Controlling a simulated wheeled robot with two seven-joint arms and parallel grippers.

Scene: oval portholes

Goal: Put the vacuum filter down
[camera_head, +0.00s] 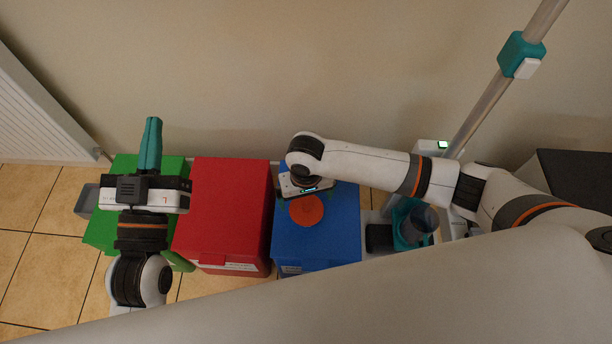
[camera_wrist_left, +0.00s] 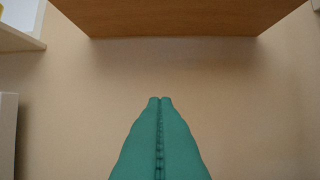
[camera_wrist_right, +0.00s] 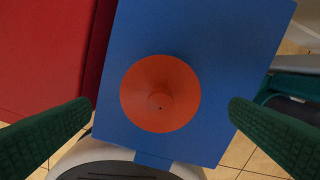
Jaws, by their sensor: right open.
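The vacuum filter, an orange-red round cone (camera_head: 306,210), rests on the flat lid of the blue bin (camera_head: 318,245). In the right wrist view the filter (camera_wrist_right: 160,80) lies between the two spread fingers and touches neither. My left gripper (camera_head: 152,124) is shut and points up, away from the filter. Its green fingers (camera_wrist_left: 160,100) meet with nothing between them in the left wrist view.
A red bin (camera_head: 225,210) and a green bin (camera_head: 110,235) stand left of the blue one. At the right are a teal device with a dark cylinder (camera_head: 415,222) and a tall grey pole (camera_head: 480,115). A wall is behind; tiled floor (camera_head: 45,270) lies at the left.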

